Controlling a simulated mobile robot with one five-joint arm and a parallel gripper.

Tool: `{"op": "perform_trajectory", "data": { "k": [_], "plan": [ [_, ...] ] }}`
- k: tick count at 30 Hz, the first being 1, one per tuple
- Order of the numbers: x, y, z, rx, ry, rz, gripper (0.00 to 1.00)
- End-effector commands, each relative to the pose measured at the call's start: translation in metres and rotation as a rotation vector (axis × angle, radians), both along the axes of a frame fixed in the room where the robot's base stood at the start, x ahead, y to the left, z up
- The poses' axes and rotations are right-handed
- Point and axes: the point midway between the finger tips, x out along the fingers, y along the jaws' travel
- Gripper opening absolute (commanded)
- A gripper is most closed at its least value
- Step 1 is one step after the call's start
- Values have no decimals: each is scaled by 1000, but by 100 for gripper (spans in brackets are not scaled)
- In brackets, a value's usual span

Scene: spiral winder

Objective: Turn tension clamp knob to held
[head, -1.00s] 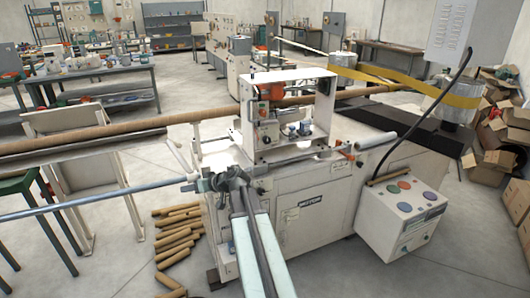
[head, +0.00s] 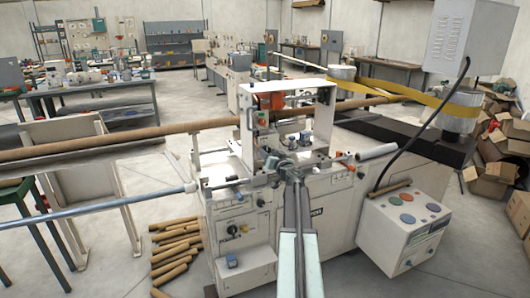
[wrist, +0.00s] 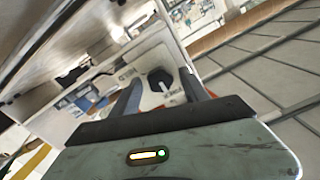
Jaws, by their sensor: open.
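A black knob (wrist: 158,80) sits on a white panel in the wrist view, with small lettering beside it. It shows between the two dark fingers of my gripper (wrist: 163,86), which are apart and empty. I cannot tell the gap between fingers and knob. In the head view my gripper (head: 286,170) is in front of the white winder (head: 330,200), just below its upright frame. That knob is not clearly seen there and may be behind my gripper. Another dark knob (head: 232,230) is on the winder's lower left front. Any position markings are too small to read.
A long brown tube (head: 130,141) runs through the winder frame, and a blue-grey bar (head: 90,210) reaches in from the left. A control box (head: 403,230) stands at the right. Several cardboard cores (head: 176,250) lie on the floor at the left.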

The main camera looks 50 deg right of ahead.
Motion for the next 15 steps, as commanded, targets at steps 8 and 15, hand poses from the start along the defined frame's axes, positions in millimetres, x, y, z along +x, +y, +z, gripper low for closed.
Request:
{"op": "perform_trajectory", "data": {
  "k": [8, 15],
  "plan": [
    [22, -8, 0, 0, 0, 2, 53],
    [21, -7, 0, 0, 0, 2, 17]
  ]
}}
